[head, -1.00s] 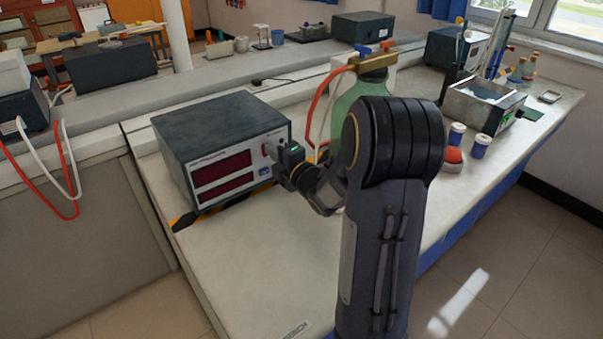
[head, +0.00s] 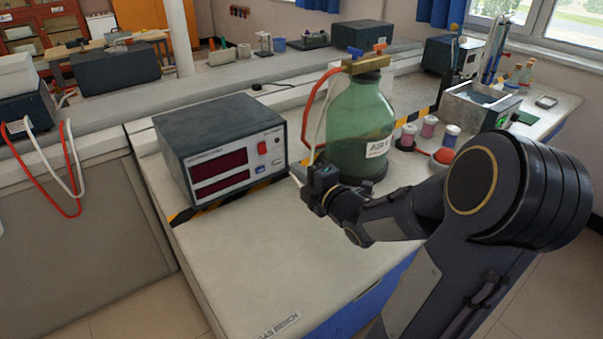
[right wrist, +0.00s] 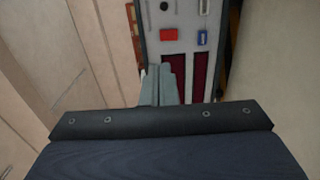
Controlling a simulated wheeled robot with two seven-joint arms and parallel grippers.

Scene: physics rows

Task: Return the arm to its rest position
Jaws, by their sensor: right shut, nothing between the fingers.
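My right gripper (head: 299,180) is in front of the right end of the grey instrument box (head: 212,128), shut and empty. Its arm comes in from the lower right. In the right wrist view the closed fingers (right wrist: 161,86) show against the box front (right wrist: 187,44), with its dark red displays, red button and blue switch. I cannot tell how wide the gap between fingertips and panel is. In the head view the red button (head: 262,148) and blue switch (head: 260,170) show clear of the arm. My left gripper is not in view.
A green glass bottle (head: 358,125) with a brass top and red hose stands just behind my right gripper. Small capped vials (head: 429,127) and a red dome (head: 443,156) are near my forearm. The bench front (head: 262,250) is bare.

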